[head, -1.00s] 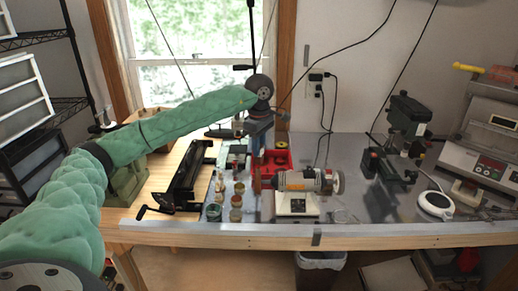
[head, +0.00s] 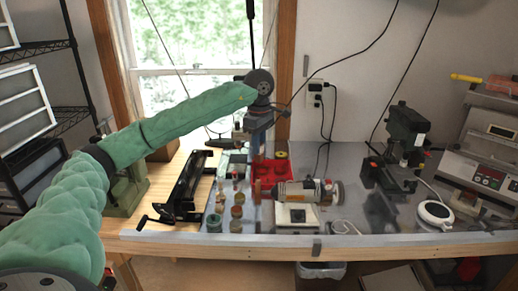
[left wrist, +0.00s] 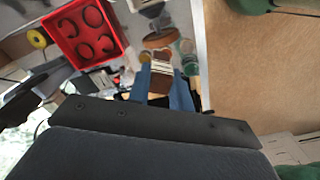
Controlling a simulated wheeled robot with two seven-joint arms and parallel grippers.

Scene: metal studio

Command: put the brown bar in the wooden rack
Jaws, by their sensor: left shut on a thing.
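My left gripper (head: 257,152) points down over the workbench, beside the red tray. Its blue fingers also show in the left wrist view (left wrist: 162,90). They are shut on the brown bar (left wrist: 160,84), a small brown block showing between them. A pale, striped wooden piece (left wrist: 161,67) shows right at the fingertips; it may be part of the wooden rack, but I cannot tell whether the bar touches it. The rack is not clear in the head view. My right gripper is in neither view.
Small jars (head: 236,212) stand in front. A black crank machine (head: 190,188) is to the left, a bench grinder (head: 297,192) to the right. Bare bench (head: 350,170) lies behind the grinder.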

